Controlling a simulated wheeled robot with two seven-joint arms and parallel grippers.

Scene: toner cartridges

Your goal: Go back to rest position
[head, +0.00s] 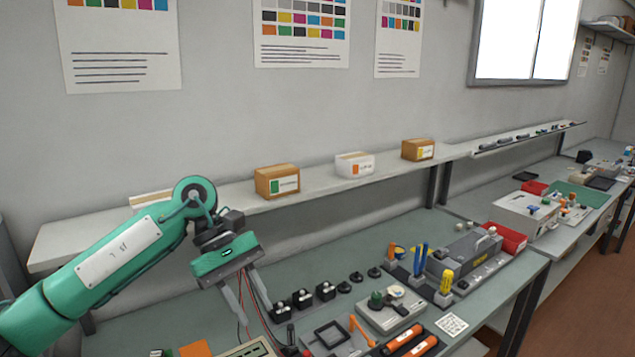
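My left arm comes in from the left edge, green with a pale label plate. My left gripper (258,316) points down over the near left part of the workbench (340,262). Its two grey fingers stand apart, with nothing visible held between them. Thin red and dark wires run close to the fingers. Several small black parts (302,299) stand in a row just right of the fingertips. My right gripper is not in view.
A shelf (230,214) along the wall carries a brown box with a green label (277,181), a white box (354,165) and another brown box (417,149). A grey device (392,308), orange cylinders (405,337) and a tool holder (465,262) crowd the bench's right part.

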